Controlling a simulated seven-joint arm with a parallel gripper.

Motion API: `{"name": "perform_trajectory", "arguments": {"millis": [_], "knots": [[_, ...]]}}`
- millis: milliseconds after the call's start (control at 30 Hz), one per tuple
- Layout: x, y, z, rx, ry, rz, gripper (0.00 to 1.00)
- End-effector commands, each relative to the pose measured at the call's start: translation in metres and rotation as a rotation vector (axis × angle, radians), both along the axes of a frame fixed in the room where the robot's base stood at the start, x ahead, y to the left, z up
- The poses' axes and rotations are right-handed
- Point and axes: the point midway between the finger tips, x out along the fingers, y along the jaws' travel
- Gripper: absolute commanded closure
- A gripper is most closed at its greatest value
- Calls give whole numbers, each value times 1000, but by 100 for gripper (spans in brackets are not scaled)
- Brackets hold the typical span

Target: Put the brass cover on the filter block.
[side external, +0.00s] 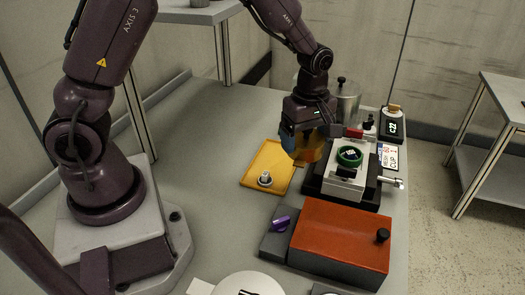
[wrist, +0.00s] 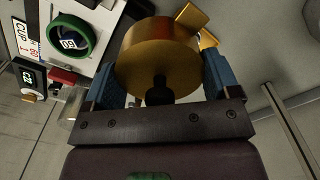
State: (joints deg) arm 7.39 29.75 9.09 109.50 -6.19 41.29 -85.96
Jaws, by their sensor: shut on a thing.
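My gripper (side external: 302,140) is shut on the brass cover (side external: 309,150), with a blue finger on each side. In the wrist view the cover (wrist: 155,52) is a round brass disc with a dark knob towards the gripper (wrist: 158,85). The cover is held in the air, left of the filter block (side external: 342,188), a pale block on a dark base. A green ring (side external: 349,156) sits on top of the block. The cover's underside is hidden.
A yellow tray (side external: 255,172) below and left of the gripper holds a small pale fitting (side external: 265,178). An orange-topped box (side external: 338,235) stands in front. The grey table is clear on the left.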

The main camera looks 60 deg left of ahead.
Motion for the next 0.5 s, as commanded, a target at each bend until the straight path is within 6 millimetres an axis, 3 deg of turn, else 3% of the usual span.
{"name": "perform_trajectory", "arguments": {"millis": [33,200,300,500], "knots": [[19,0,0,1,-2,0,47],[72,-2,4,-2,-2,-3,47],[95,-4,6,-3,-2,-8,47],[121,-7,9,-6,-1,-16,47]]}}
